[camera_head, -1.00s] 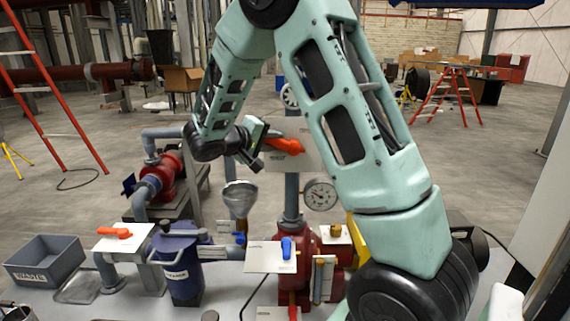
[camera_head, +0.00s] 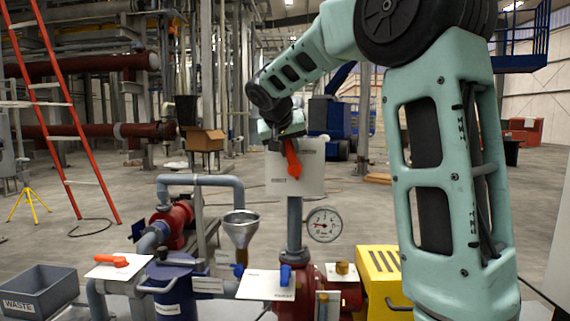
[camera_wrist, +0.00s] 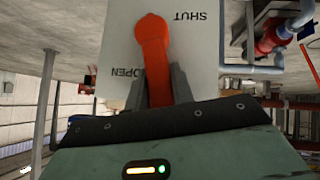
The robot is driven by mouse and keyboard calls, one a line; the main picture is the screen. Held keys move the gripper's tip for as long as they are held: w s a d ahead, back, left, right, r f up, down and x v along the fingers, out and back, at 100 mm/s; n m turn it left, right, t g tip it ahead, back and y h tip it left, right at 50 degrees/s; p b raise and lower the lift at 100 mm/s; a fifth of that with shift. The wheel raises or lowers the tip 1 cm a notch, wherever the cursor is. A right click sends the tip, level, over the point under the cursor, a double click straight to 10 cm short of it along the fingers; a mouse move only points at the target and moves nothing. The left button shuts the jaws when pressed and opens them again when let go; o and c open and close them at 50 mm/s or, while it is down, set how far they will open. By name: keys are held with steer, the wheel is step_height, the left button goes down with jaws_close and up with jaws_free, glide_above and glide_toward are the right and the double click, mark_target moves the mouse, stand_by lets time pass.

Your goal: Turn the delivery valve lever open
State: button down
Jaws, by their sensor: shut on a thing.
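The delivery valve lever (camera_head: 291,160) is orange-red and stands nearly upright in front of a white plate (camera_head: 312,178) in the head view. My gripper (camera_head: 285,138) is at the lever's upper end. In the wrist view, the fingers of my gripper (camera_wrist: 158,84) are shut around the lever (camera_wrist: 153,48), one on each side of its free end. The wrist view shows the plate (camera_wrist: 112,42) upside down, with SHUT beyond the lever's pivot and OPEN beside its gripped end. The fingertips are partly hidden against the lever.
A metal funnel (camera_head: 240,223), a blue lever (camera_head: 285,273) and another orange lever (camera_head: 112,260) are lower down. A yellow box (camera_head: 379,272) stands at right, near my arm. A waste bin (camera_head: 40,291) is at far left.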

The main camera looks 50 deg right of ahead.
steer(key=shift+s+d+m+t+y+b, duration=0.45)
steer(key=shift+s+m+t+y+b, duration=0.15)
steer(key=shift+t+y+b, duration=0.25)
steer(key=c, duration=1.2)
jaws_free()
steer(key=shift+r, duration=0.1)
steer(key=b+v, duration=0.1)
steer(key=v, duration=1.6)
steer(key=shift+s, duration=0.15)
